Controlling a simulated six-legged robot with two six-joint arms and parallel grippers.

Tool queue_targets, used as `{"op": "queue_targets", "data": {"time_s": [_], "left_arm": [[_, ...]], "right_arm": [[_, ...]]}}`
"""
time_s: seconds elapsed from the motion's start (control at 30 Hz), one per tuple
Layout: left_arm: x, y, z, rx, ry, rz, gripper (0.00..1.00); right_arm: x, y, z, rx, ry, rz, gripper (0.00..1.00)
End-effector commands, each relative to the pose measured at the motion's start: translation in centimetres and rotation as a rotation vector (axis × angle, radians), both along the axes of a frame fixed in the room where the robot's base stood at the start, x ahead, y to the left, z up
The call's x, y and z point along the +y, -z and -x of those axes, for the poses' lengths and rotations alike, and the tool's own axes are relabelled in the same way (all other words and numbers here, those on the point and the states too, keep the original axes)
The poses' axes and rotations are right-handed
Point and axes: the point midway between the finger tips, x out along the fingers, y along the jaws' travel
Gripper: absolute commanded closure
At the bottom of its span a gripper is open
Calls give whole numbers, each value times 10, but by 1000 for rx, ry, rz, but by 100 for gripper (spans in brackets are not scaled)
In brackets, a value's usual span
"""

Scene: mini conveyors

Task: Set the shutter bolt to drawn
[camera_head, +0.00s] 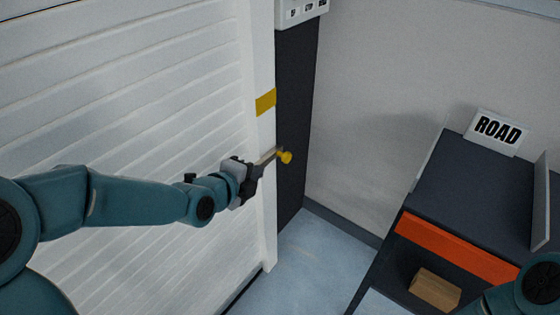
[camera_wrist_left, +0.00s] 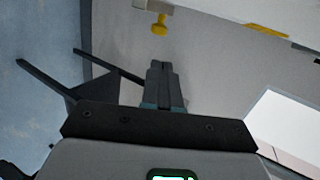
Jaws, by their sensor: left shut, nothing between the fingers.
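The white slatted shutter (camera_head: 120,110) fills the left of the head view. The bolt (camera_head: 264,158) is a short metal bar at its right edge, ending in a yellow knob (camera_head: 286,157) in front of the dark post. My left gripper (camera_head: 250,178) is at the shutter's edge, just left of and slightly below the knob. In the left wrist view its fingers (camera_wrist_left: 162,72) are shut and empty, and the yellow knob (camera_wrist_left: 159,24) shows beyond their tips with a visible gap. Part of my right arm shows at the lower right; its gripper is out of view.
A yellow marking (camera_head: 265,102) is on the white edge post above the bolt. A switch box (camera_head: 301,10) is at the top.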

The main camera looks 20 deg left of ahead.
Motion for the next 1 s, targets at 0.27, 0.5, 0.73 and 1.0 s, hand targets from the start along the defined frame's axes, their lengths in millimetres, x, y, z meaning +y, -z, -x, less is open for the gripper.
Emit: {"op": "queue_targets", "data": {"time_s": [0.27, 0.5, 0.73, 1.0], "left_arm": [[-9, 24, -42, 3, 4, -1, 100], [-18, 46, -87, 2, 3, 1, 100], [-24, 59, -113, 0, 2, 1, 100], [-25, 62, -120, 1, 2, 1, 100]], "right_arm": [[0, 2, 0, 0, 0, 0, 57], [0, 4, 0, 0, 0, 0, 57], [0, 5, 0, 0, 0, 0, 57], [0, 5, 0, 0, 0, 0, 57]]}}
